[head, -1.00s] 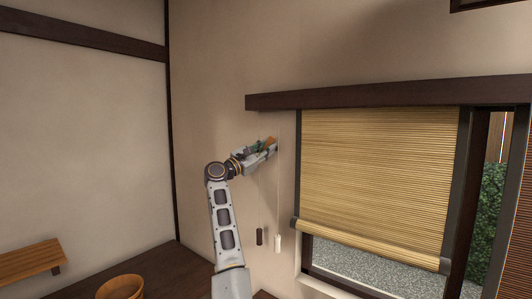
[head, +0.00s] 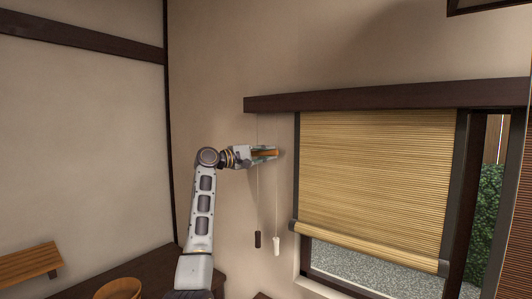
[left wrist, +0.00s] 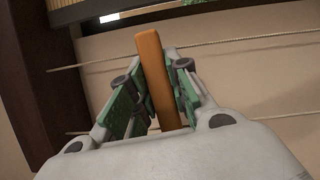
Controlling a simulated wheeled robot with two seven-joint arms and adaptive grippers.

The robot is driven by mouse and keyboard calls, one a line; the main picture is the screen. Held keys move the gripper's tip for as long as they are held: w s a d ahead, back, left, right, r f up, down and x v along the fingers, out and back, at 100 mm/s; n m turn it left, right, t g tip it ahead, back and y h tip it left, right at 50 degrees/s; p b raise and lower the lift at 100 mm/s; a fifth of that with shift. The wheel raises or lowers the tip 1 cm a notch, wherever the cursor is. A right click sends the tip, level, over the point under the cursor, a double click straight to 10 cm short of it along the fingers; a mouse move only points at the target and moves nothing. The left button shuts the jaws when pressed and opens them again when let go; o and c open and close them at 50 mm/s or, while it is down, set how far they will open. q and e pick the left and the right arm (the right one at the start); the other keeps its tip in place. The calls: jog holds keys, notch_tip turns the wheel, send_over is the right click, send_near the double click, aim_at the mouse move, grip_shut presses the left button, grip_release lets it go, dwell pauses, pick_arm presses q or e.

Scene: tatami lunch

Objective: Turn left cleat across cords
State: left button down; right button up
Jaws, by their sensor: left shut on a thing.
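My left gripper (head: 270,153) is at the wall, left of the window blind, and is shut on the left cleat (left wrist: 155,72). The cleat is a long orange-brown bar between the green-padded fingers. In the head view it lies about level, crosswise to the hanging cords. In the left wrist view a pale upper cord (left wrist: 245,41) passes behind the cleat. A lower cord (left wrist: 286,115) is partly hidden by the gripper. The cords end in a dark pull (head: 257,239) and a white pull (head: 277,246). My right gripper is not in view.
The bamboo blind (head: 375,180) hangs right of the cords, under a dark beam (head: 390,96). A wooden bucket (head: 118,289) and a small wooden shelf or bench (head: 28,262) are at the lower left. The wall left of my arm is bare.

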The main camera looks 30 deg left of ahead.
pick_arm(q)
jog(key=shift+f+m+g, duration=0.1)
jog(key=shift+m+g, duration=0.2)
jog(key=shift+m, duration=0.3)
jog(key=c, duration=1.3)
grip_release()
jog(key=shift+v, duration=6)
jog(key=shift+d, duration=0.1)
